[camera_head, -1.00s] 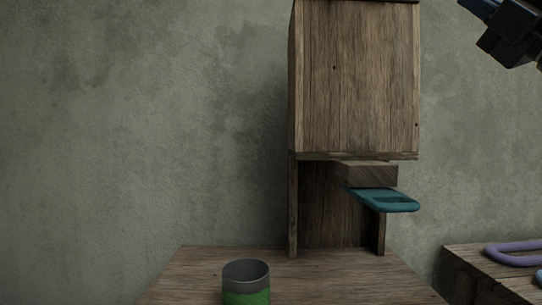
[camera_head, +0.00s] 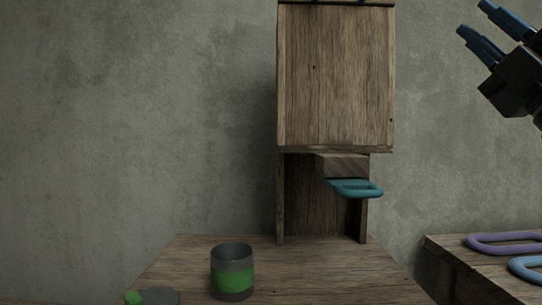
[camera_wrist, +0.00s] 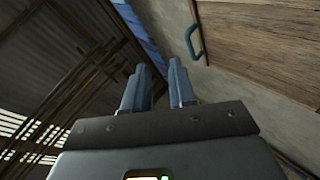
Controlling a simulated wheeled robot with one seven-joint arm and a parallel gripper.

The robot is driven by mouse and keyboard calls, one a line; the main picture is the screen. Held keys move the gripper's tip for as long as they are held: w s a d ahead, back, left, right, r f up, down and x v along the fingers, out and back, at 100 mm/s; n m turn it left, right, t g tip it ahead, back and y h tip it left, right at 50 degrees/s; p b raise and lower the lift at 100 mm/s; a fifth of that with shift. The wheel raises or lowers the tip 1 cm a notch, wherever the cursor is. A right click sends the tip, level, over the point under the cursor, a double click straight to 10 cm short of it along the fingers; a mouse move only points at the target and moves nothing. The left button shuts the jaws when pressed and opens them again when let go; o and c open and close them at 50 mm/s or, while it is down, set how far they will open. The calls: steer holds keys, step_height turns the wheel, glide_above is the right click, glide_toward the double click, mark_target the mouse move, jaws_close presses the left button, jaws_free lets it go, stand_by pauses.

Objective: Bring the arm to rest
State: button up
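My gripper (camera_head: 474,17) is at the upper right of the head view, raised in front of the wall. Its two blue-grey fingers point up and to the left. In the wrist view the fingers (camera_wrist: 157,64) stand apart with an empty gap between them. My gripper is open, holds nothing and appears clear of everything around it. Most of my arm is outside the head view.
A tall wooden cabinet (camera_head: 334,80) stands on a wooden table (camera_head: 300,270), with a teal handle (camera_head: 357,189) below it. A green-banded cup (camera_head: 232,278) stands in front. A purple loop (camera_head: 503,243) and a blue loop (camera_head: 527,268) lie right.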

step_height(320, 180, down, 28)
steer(key=s+m+h, duration=0.3)
steer(key=m+h, duration=1.1)
steer(key=m, duration=0.5)
steer(key=s+a+f+m+g, duration=0.3)
steer(key=s+f, duration=0.5)
steer(key=f, duration=0.2)
steer(key=s+a+f+m+g, duration=0.2)
steer(key=s+f+g, duration=0.2)
steer(key=s+f, duration=0.5)
steer(key=s+f+g+y, duration=0.1)
steer(key=s+f+g, duration=0.15)
steer(key=s, duration=0.65)
steer(key=s+f+g+y, duration=0.1)
steer(key=s+f, duration=0.3)
steer(key=s, duration=0.4)
step_height(320, 180, up, 28)
steer(key=p, duration=2.8)
steer(key=shift+s, duration=0.2)
steer(key=shift+f, duration=0.1)
